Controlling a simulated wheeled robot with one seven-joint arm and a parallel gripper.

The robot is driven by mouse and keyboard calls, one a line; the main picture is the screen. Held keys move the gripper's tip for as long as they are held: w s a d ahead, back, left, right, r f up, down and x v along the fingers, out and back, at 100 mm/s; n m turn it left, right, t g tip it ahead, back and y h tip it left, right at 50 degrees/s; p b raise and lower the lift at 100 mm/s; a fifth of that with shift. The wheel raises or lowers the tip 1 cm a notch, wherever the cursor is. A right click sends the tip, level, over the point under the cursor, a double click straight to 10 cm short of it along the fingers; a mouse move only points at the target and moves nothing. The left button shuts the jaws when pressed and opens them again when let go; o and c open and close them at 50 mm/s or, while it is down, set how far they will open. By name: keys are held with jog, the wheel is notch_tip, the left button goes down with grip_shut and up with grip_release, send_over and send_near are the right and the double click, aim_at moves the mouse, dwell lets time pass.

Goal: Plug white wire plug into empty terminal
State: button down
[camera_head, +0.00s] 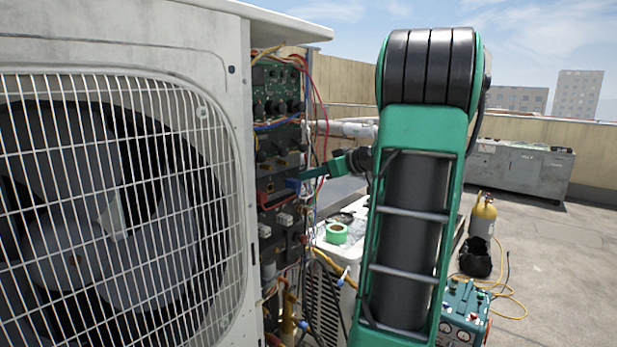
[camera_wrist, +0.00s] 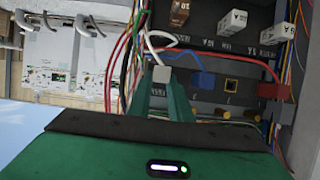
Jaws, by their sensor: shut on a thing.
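My gripper (camera_wrist: 166,90) is in front of the terminal panel, its green fingers shut on the white wire plug (camera_wrist: 160,73). A white wire loops up from the plug. I cannot tell whether the plug touches the panel. To its right in the wrist view are a blue plug (camera_wrist: 203,82), then an open square socket with a yellowish rim, which looks like the empty terminal (camera_wrist: 231,87), then a red plug (camera_wrist: 271,91). In the head view my gripper (camera_head: 303,181) reaches left into the open side of the condenser; the white plug is hidden there.
The condenser (camera_head: 125,55) with its fan grille fills the left of the head view. Red, blue and green wires (camera_wrist: 125,70) hang close to the fingers. White relay-like blocks (camera_wrist: 233,22) stick out above the terminals. Green tape (camera_head: 337,233) lies on a unit behind.

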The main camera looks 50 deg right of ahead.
jog(key=shift+s, duration=0.25)
jog(key=shift+s+d, duration=0.1)
jog(key=shift+s, duration=0.25)
jog(key=shift+s+d, duration=0.1)
jog(key=shift+s, duration=1.4)
dwell(0.3)
jog(key=shift+s+d, duration=0.1)
jog(key=shift+s, duration=1.8)
